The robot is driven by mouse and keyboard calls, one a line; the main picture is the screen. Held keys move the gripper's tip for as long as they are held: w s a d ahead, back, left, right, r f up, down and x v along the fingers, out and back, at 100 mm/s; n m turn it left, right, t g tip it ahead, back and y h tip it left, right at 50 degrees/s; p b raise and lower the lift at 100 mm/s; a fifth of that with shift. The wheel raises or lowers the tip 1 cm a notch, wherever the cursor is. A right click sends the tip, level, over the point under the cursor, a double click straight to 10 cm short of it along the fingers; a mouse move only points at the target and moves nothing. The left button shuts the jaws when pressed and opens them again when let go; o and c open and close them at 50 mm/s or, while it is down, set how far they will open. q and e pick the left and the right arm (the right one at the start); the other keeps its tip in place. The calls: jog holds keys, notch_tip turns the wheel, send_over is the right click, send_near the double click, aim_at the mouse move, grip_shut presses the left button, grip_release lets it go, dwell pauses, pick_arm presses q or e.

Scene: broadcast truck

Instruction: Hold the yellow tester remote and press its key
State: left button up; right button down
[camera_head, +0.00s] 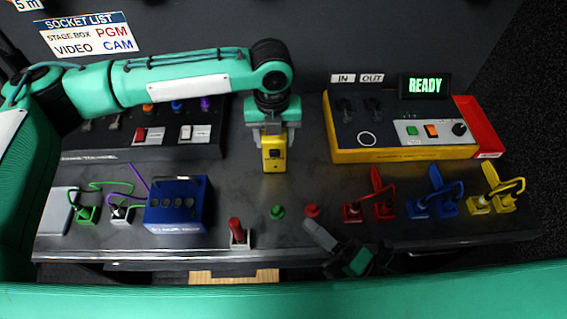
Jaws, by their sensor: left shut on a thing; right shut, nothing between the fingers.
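The yellow tester remote (274,160) is held upright in my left gripper (273,136), above the back middle of the bench. Its face has a dark key or panel near the top, and its upper end is hidden between the fingers. My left arm reaches in from the left and points down. My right gripper (335,245) is low at the bench's front edge, right of centre. It is shut and empty, pointing up and left, apart from the remote. Whether the key is pressed cannot be told.
A yellow tester box (400,155) stands back right, its display (425,86) reading READY. A blue box (178,205) and a red-topped block (238,233) stand front left. Green (277,212) and red (312,211) knobs sit mid-front. Coloured plugs with cables line the right.

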aim_at(275, 153)
jog(key=w, duration=0.1)
jog(key=w+d+g, duration=0.1)
jog(key=w+r+h, duration=0.1)
jog(key=shift+w+d+r+g, duration=0.1)
jog(key=shift+w+d+g, duration=0.1)
jog(key=shift+d+g, duration=0.2)
jog(key=shift+a, duration=0.1)
jog(key=x, duration=1)
jog(key=shift+w+a, duration=0.1)
jog(key=shift+w, duration=1.95)
